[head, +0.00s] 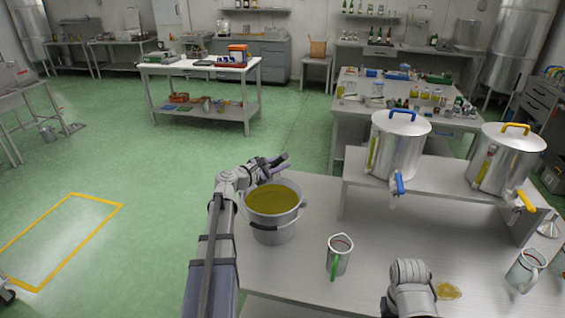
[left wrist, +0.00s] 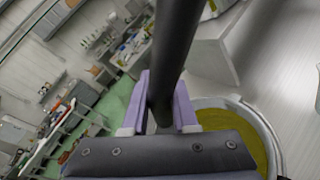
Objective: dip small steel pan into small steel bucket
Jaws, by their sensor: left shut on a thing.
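The small steel bucket (head: 272,228) stands on the near table in the head view, nearly full of yellow-green liquid. Its rim also shows at the lower right of the left wrist view (left wrist: 268,128). My left gripper (head: 282,162) is at the bucket's far rim. In the left wrist view its purple fingers (left wrist: 160,108) are shut on a dark rod, which looks like the handle of the small steel pan (left wrist: 178,45). The pan's bowl is not visible in either view. My right arm shows at the bottom of the head view, but its fingers are not visible.
A steel jug with a green handle (head: 339,258) stands right of the bucket. Two lidded steel tanks with taps, one blue (head: 397,150) and one yellow (head: 503,162), stand on a raised shelf (head: 448,190). Another jug (head: 524,272) and a yellow patch (head: 447,291) are at right.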

